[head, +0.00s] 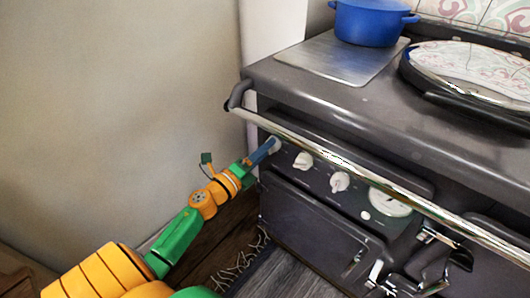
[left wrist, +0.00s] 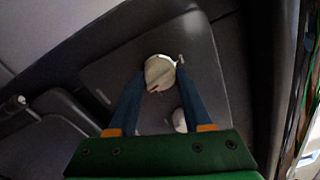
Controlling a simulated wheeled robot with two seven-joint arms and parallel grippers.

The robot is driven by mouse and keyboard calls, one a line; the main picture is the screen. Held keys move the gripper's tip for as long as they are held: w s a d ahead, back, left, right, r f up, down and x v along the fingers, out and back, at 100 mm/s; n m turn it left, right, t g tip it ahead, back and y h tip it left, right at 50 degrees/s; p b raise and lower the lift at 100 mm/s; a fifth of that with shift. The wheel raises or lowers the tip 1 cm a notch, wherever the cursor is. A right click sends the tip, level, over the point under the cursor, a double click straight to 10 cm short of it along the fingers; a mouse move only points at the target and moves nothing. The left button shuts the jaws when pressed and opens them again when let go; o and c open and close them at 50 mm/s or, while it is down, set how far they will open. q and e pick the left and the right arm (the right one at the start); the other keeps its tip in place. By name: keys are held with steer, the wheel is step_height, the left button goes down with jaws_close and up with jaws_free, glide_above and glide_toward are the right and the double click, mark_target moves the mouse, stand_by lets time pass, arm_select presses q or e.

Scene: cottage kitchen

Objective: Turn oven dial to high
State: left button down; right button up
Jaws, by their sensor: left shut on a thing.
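The black oven range has a row of white dials on its front panel (head: 320,187). My left gripper (head: 271,147) reaches in from the left at the leftmost dial, below the rail. In the left wrist view, this dial (left wrist: 159,72) sits between the two blue fingertips of my left gripper (left wrist: 161,76), which is shut on it. In the head view the fingers cover part of the dial. A middle dial (head: 303,160) and a right dial (head: 340,181) stand free beside it. My right gripper is not in view.
A shiny rail (head: 355,172) runs across the range front, just above the dials. A round gauge (head: 390,202) and an oven door (head: 315,235) are on the front. A blue pot (head: 370,22) stands on top, near a round lid (head: 470,70). The wall at left is bare.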

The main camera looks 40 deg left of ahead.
arm_select(q)
steer(key=shift+m, duration=1.3)
steer(key=shift+c, duration=1.7)
jaws_free()
steer(key=s+b, duration=0.1)
steer(key=s, duration=0.6)
steer(key=shift+a+f, duration=0.2)
steer(key=shift+a, duration=0.2)
